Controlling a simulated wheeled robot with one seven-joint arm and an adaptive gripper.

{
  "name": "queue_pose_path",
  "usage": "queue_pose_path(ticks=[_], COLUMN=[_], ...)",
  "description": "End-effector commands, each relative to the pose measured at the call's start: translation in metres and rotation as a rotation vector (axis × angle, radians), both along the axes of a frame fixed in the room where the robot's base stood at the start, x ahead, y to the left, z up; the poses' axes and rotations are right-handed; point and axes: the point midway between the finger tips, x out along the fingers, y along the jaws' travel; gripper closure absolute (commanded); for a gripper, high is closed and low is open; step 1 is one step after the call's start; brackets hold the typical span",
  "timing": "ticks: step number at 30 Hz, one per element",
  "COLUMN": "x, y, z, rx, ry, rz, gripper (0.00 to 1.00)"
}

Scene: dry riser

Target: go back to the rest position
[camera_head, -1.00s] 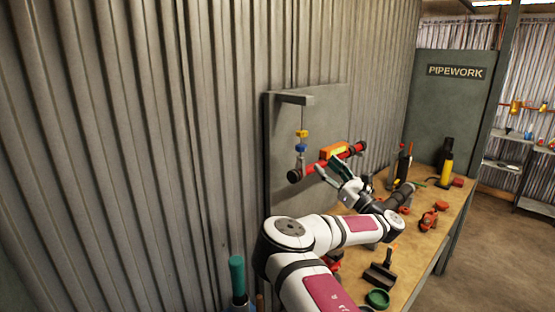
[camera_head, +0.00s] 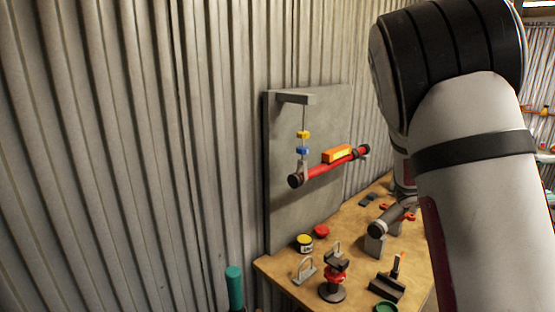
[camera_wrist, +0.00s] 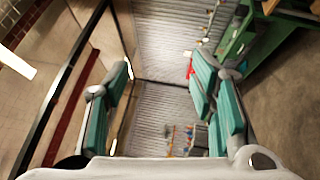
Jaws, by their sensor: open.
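My gripper (camera_wrist: 160,105) shows in the wrist view with its two green-padded fingers wide apart and nothing between them. It points across open room toward a corrugated wall. In the head view my arm fills the right side and my gripper is out of sight. The red pipe (camera_head: 328,169) stands on the grey board (camera_head: 283,215), clear of my arm, with an orange-yellow level (camera_head: 338,154) lying along its top. A blue piece (camera_head: 302,150) and a yellow piece (camera_head: 303,134) hang on a line above the pipe's left end.
The wooden bench (camera_head: 325,238) bears a yellow tin (camera_head: 304,243), a red cap (camera_head: 322,231), a small red-and-black stand (camera_head: 334,280) and a dark tool (camera_head: 387,285). A teal cylinder (camera_head: 235,287) stands left of it. My arm hides the bench's right part.

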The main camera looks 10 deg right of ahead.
Motion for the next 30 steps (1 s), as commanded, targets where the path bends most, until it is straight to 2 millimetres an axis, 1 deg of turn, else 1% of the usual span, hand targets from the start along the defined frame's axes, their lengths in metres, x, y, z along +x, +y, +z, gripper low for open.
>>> queue_pose_path(ticks=[1,3,5,6,8,11,12,14,15,17,19,20,21,23,24,27,30], x=[-0.012,-0.026,-0.036,-0.042,-0.048,-0.053,-0.055,-0.056,-0.056,-0.056,-0.056,-0.055,-0.055,-0.056,-0.056,-0.058,-0.060], y=[0.004,0.016,0.029,0.039,0.056,0.090,0.105,0.128,0.144,0.169,0.198,0.211,0.228,0.253,0.270,0.307,0.336], z=[-0.014,-0.035,-0.052,-0.063,-0.078,-0.098,-0.105,-0.113,-0.117,-0.122,-0.124,-0.125,-0.125,-0.123,-0.122,-0.117,-0.111], rx=[0.100,0.245,0.367,0.446,0.563,0.751,0.823,0.928,0.994,1.090,1.195,1.237,1.291,1.366,1.412,1.507,1.572], ry=[-0.048,-0.103,-0.151,-0.181,-0.227,-0.304,-0.333,-0.378,-0.406,-0.449,-0.499,-0.521,-0.548,-0.589,-0.616,-0.675,-0.723], rz=[-0.024,-0.046,-0.057,-0.059,-0.054,-0.027,-0.012,0.020,0.045,0.089,0.148,0.174,0.214,0.277,0.320,0.427,0.517], gripper=[0.49,0.49,0.49,0.49,0.49,0.49,0.49,0.49,0.49,0.49,0.49,0.49,0.49,0.49,0.49,0.49,0.49])
